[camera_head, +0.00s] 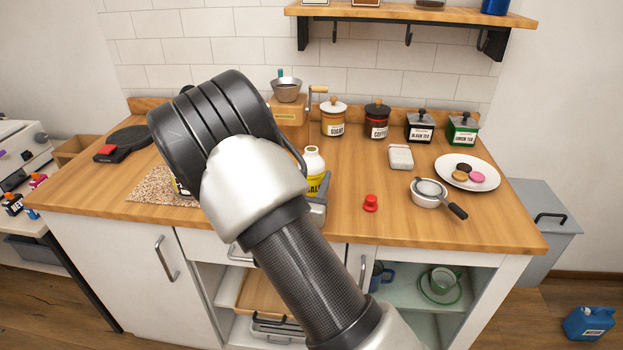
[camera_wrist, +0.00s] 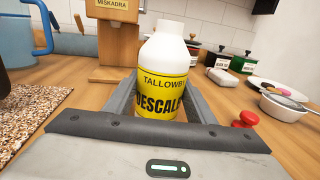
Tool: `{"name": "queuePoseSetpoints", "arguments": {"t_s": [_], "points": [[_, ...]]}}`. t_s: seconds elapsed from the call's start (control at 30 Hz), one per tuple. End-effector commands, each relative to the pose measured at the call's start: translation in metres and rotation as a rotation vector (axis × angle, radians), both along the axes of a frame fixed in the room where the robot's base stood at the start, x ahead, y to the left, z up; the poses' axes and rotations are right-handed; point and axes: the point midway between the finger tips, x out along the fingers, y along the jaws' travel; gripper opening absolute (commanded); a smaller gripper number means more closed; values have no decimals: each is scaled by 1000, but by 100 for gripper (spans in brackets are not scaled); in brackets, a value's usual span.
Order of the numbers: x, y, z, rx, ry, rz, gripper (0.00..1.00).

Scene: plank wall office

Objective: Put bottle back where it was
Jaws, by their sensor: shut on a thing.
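The bottle (camera_head: 314,162) is white with a yellow label; in the wrist view (camera_wrist: 164,75) the label reads TALLOWBY and DESCAL. It is upright and its neck shows no cap. My gripper (camera_head: 318,190) is shut on its sides at the front of the wooden counter; the fingers also show in the wrist view (camera_wrist: 160,97). The bottle's base is hidden, so I cannot tell whether it touches the counter. A red cap (camera_head: 370,203) sits on the counter to the right of the bottle; it also shows in the wrist view (camera_wrist: 246,119).
Behind stand a coffee grinder (camera_head: 290,108) and several canisters (camera_head: 376,122). Right are a white box (camera_head: 401,157), a strainer (camera_head: 430,193) and a plate (camera_head: 484,164) of cookies. A speckled mat (camera_head: 150,188) and blue jug (camera_wrist: 15,42) are left. Counter around the cap is clear.

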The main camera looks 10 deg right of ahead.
Motion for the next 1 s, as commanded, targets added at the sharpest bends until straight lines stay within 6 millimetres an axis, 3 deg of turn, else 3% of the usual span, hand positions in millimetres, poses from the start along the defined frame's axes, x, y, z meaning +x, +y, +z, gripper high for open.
{"name": "queuePoseSetpoints", "arguments": {"t_s": [0.07, 0.1, 0.2, 0.57, 1.0], "points": [[0, 0, -4, 0, 0, 0, 18], [0, 0, -3, 0, 0, 0, 55], [0, 0, -3, 0, 1, 0, 69], [-2, 1, 2, 0, 1, 1, 69], [-77, 40, 1, 0, 3, 4, 69]]}}
